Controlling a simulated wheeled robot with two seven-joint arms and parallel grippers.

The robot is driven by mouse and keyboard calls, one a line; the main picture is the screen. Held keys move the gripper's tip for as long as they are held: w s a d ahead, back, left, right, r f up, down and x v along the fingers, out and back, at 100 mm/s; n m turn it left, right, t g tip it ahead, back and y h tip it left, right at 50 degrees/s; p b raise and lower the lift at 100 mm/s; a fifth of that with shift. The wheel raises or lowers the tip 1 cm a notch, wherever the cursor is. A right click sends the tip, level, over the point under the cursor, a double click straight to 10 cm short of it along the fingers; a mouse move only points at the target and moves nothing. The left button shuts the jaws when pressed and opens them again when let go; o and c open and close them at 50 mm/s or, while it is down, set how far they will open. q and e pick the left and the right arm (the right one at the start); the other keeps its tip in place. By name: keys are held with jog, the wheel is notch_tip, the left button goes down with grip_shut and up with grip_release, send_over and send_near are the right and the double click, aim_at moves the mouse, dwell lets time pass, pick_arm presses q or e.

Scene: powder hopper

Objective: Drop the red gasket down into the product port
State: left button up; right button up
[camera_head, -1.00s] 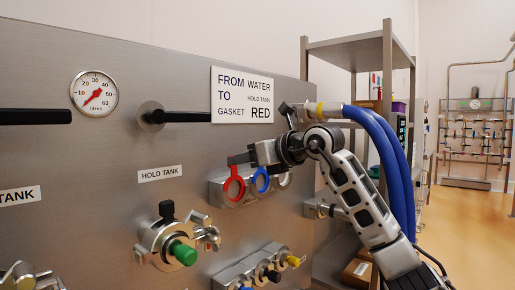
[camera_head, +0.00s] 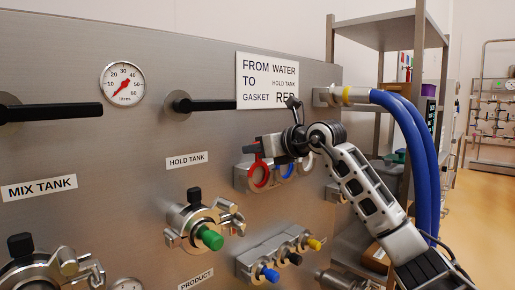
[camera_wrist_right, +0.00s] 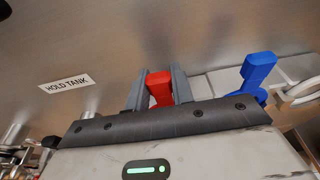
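The red gasket (camera_head: 251,174) is a ring with a tab, at the left end of the metal gasket block on the panel. I cannot tell whether it is clear of the block. My right gripper (camera_head: 258,150) is at its top; in the right wrist view the two fingers (camera_wrist_right: 160,82) stand against both sides of the red tab (camera_wrist_right: 160,92). A PRODUCT label (camera_head: 196,279) shows at the bottom edge of the head view; the product port itself is not in view. My left gripper is not in view.
A blue gasket (camera_head: 287,168) hangs just right of the red one, and it shows in the wrist view (camera_wrist_right: 259,70). The hold tank port (camera_head: 200,222) with a green cap protrudes lower left. Capped fittings (camera_head: 268,273) stick out below. Blue hoses (camera_head: 425,150) hang at right.

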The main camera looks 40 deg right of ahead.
jog(key=shift+r, duration=0.1)
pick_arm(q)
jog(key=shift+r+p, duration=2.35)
pick_arm(e)
jog(key=shift+r, duration=2.5)
jog(key=shift+s+d+f+b, duration=0.1)
jog(key=shift+s+f+b, duration=0.25)
jog(key=shift+b, duration=0.35)
pick_arm(q)
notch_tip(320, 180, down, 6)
jog(key=b, duration=0.6)
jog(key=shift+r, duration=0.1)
pick_arm(e)
jog(key=s, duration=0.8)
jog(key=shift+s+d+r, duration=0.15)
jog(key=shift+d+r, duration=0.15)
